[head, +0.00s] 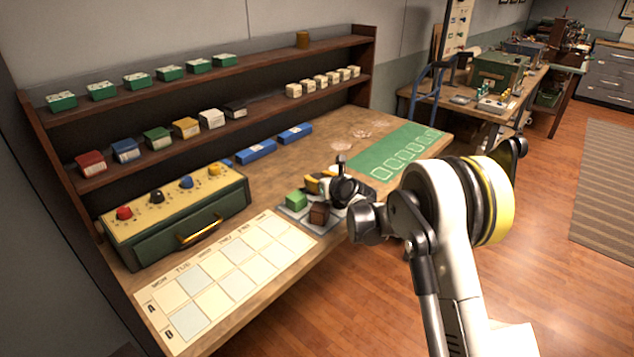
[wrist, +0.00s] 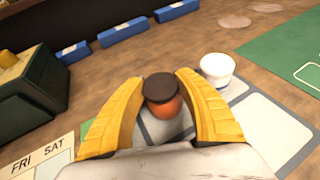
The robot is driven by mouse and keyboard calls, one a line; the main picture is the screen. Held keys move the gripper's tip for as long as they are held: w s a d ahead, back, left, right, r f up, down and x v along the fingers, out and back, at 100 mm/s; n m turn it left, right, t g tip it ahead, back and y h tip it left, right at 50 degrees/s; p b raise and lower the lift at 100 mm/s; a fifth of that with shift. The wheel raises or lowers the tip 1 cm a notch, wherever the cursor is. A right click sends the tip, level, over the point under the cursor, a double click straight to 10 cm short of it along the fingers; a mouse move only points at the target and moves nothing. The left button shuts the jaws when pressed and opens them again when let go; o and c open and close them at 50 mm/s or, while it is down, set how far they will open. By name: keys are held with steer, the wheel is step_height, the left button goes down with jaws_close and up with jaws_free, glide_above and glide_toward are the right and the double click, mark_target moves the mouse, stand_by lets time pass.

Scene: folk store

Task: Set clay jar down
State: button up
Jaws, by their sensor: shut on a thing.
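My gripper (wrist: 160,82) has its two yellow fingers on either side of the clay jar (wrist: 167,107), an orange-brown round jar with a dark lid (wrist: 161,88). It is shut on the jar. The jar is over or on the grey sectioned tray (wrist: 265,128); I cannot tell whether its base touches. In the head view my gripper (head: 318,183) is above the back of the tray (head: 291,217), and the jar is hidden there. A white jar (wrist: 217,69) stands just right of the fingers in the wrist view.
A green block (head: 296,200) and a brown block (head: 319,213) are on the tray. A day-marked chart (head: 225,280) lies in front left. A green drawer box (head: 178,220) stands at left. Blue boxes (head: 255,152) line the back. A green mat (head: 398,153) lies to the right.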

steer(key=shift+r, duration=0.1)
steer(key=o, duration=1.2)
